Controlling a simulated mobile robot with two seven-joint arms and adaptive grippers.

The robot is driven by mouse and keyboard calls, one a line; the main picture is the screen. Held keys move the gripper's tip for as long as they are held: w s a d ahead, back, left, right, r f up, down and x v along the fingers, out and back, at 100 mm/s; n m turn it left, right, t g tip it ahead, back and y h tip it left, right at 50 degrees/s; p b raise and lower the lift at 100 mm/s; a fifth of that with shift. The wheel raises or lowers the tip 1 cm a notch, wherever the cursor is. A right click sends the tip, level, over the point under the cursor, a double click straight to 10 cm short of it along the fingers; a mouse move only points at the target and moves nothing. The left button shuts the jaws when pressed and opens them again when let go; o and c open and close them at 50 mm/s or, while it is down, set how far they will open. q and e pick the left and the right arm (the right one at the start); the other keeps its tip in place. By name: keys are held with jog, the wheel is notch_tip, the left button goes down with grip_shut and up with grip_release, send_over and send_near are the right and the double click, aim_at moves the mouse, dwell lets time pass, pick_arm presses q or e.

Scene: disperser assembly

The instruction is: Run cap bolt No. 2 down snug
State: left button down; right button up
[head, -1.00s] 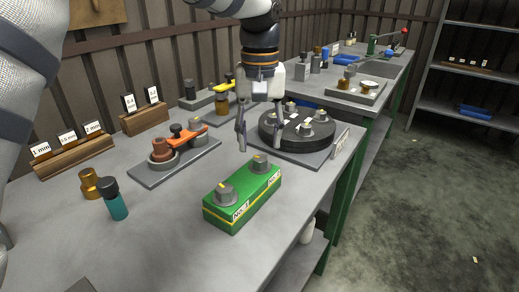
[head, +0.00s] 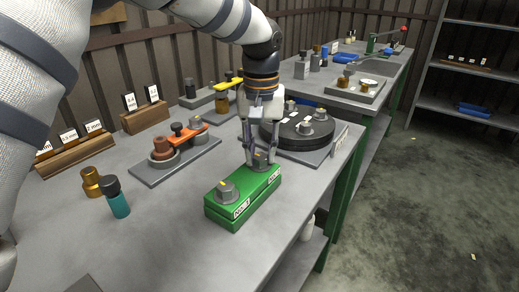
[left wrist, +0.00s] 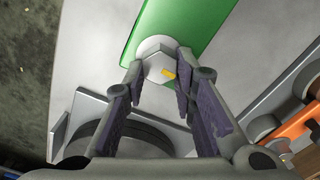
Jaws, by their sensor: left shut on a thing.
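A green block (head: 226,212) lies on the near bench, with labels on its side and two grey hex-headed bolts on top. Bolt No. 1 (head: 227,192) stands at the near end, with a yellow mark on its head. Cap bolt No. 2 (head: 261,161) is at the far end, partly hidden by my fingers. My left gripper (head: 260,158) points down and is shut on its head. My right gripper is not in view.
A round black disc (head: 297,128) with grey bolts stands just behind the block. A tray (head: 150,174) with an orange-handled part lies to the left. A teal bottle (head: 117,203) and a brass piece (head: 91,182) stand front left. The bench front is clear.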

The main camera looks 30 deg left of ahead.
aim_at(261, 154)
pick_arm(q)
jog(key=shift+m, duration=0.8)
jog(key=c, duration=1.3)
grip_release()
notch_tip(261, 154, up, 12)
